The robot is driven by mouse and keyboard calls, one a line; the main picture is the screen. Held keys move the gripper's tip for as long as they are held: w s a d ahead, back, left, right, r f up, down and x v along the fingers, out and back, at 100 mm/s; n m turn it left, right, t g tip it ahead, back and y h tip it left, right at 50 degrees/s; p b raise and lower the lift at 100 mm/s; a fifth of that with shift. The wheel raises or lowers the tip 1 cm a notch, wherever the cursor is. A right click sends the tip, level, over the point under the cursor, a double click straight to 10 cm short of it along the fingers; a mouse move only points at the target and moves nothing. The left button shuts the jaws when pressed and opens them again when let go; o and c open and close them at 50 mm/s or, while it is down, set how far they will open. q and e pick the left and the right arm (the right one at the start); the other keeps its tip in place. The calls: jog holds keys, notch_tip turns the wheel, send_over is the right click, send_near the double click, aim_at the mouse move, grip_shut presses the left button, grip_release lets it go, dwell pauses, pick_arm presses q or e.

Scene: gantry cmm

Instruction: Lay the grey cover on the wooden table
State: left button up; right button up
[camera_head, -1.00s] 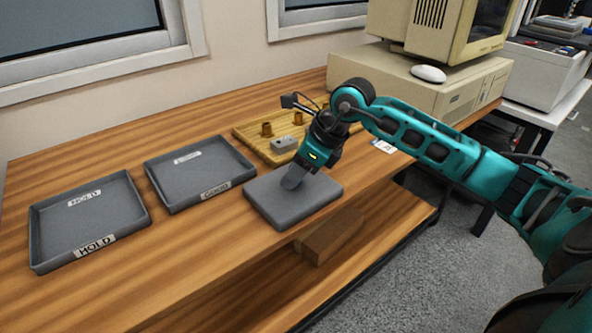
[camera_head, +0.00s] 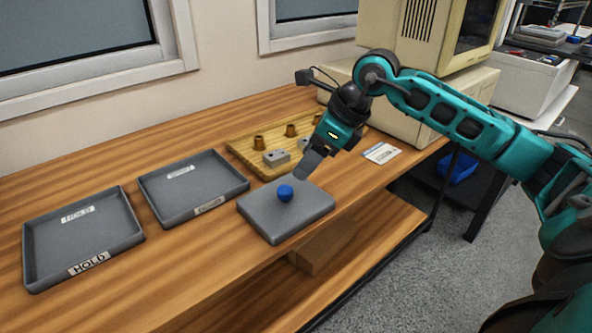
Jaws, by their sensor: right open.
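The grey cover (camera_head: 262,218) is a flat square slab with a blue knob (camera_head: 285,192) on top. It lies flat on the wooden table (camera_head: 200,262), near the front edge, to the right of the trays. My right gripper (camera_head: 304,172) is open and empty, above and just behind the cover's far right part, apart from the knob. My left gripper is not in view.
Two grey trays stand to the left, one marked HOLD (camera_head: 136,238) and another (camera_head: 243,186) with a label. Behind the cover is a wooden board (camera_head: 240,150) with brass-coloured pegs and grey blocks. A card (camera_head: 381,153) and a beige computer (camera_head: 470,98) are at the right.

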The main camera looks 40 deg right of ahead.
jog(key=shift+v, duration=1.75)
